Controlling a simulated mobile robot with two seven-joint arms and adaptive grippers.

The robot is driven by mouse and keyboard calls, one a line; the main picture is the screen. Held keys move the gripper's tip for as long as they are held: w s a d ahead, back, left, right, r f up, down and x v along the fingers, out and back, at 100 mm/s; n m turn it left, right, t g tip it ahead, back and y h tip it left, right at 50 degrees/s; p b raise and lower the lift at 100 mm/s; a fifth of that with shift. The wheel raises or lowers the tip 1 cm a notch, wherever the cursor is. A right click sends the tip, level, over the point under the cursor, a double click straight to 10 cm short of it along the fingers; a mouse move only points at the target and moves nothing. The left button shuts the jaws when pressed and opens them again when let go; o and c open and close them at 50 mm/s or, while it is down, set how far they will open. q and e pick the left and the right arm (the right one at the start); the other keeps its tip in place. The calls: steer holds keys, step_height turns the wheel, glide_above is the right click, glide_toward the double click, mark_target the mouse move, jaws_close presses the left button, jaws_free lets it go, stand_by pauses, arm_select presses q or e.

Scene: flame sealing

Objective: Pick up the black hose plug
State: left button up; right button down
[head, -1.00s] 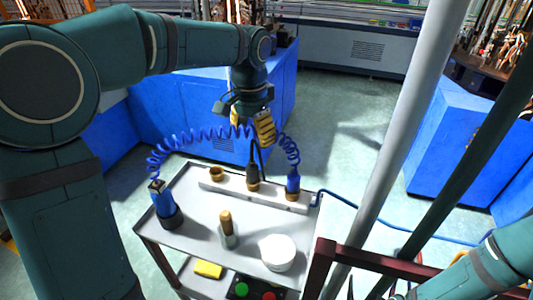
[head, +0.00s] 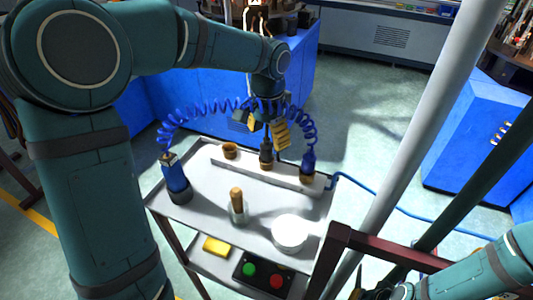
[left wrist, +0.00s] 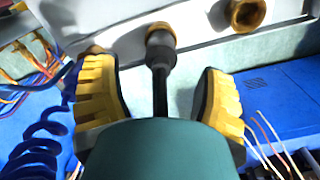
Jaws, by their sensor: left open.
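The black hose plug (head: 266,153) stands upright in a brass socket on the pale rail of the cart, with a black hose rising from it. It also shows in the left wrist view (left wrist: 160,50), between the two fingers. My left gripper (head: 264,132) is open above the plug. In the left wrist view, its yellow fingers (left wrist: 155,72) stand apart on either side of the plug and hose, with gaps on both sides. My right arm enters at the lower right; its gripper (head: 388,287) is dark and partly cut off, so its jaws are unclear.
A blue plug (head: 308,164) with a coiled blue hose is right of the black one; an empty brass socket (head: 230,150) is left. A blue torch (head: 177,180), a wooden-handled tool (head: 237,203) and a white round container (head: 290,232) stand on the cart (head: 205,208).

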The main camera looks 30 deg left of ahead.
mark_target(267, 153)
arm_select(q)
steer(key=f, duration=0.1)
steer(key=f+b, duration=0.1)
steer(key=f, duration=0.2)
steer(key=shift+s+a+f, duration=0.15)
steer(key=shift+s, duration=0.1)
jaws_close()
